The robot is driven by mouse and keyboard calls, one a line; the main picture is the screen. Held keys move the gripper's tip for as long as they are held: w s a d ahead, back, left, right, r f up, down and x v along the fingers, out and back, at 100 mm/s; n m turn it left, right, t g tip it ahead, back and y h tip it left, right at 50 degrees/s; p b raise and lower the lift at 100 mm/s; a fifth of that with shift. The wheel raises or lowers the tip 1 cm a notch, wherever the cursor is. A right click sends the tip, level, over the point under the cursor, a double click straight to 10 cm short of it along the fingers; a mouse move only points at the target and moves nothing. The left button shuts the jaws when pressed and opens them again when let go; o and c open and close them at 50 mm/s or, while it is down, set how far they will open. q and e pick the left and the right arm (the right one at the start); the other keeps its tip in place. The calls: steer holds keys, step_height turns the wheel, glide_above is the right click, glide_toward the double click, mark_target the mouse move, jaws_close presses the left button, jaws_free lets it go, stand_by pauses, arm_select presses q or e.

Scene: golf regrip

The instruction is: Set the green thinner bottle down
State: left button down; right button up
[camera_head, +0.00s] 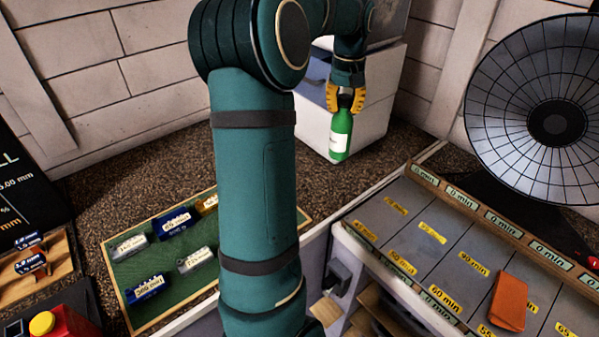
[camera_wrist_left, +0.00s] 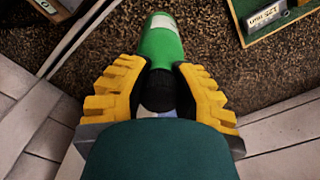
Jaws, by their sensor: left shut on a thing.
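The green thinner bottle (camera_head: 341,138) has a pale label and a dark neck. My left gripper (camera_head: 345,97), with yellow fingers, is shut around its neck, and the bottle hangs nearly upright over the speckled brown counter (camera_head: 372,160). I cannot tell from the head view whether its base touches the counter. In the left wrist view the bottle (camera_wrist_left: 162,45) lies between the two yellow fingers of the gripper (camera_wrist_left: 157,85), its body pointing away over the speckled surface. My right gripper is not in view.
A white box-like unit (camera_head: 375,110) stands just behind the bottle. A green-lined tray (camera_head: 180,290) with labelled blocks lies at left. A grey sectioned rack (camera_head: 440,240) with an orange block (camera_head: 509,301) is at right, below a round dark mesh dish (camera_head: 540,110). Counter near the bottle is bare.

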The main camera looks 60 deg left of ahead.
arm_select(q)
steer(key=s+a+n, duration=0.5)
steer(key=s+a, duration=0.2)
steer(key=a, duration=0.2)
step_height(320, 180, down, 11)
steer(key=b, duration=0.2)
steer(key=shift+r, duration=0.2)
steer(key=shift+s, duration=0.1)
steer(key=shift+f, duration=0.15)
steer(key=c, duration=0.9)
jaws_free()
steer(key=shift+o, duration=0.2)
step_height(320, 180, up, 12)
steer(key=p, duration=0.2)
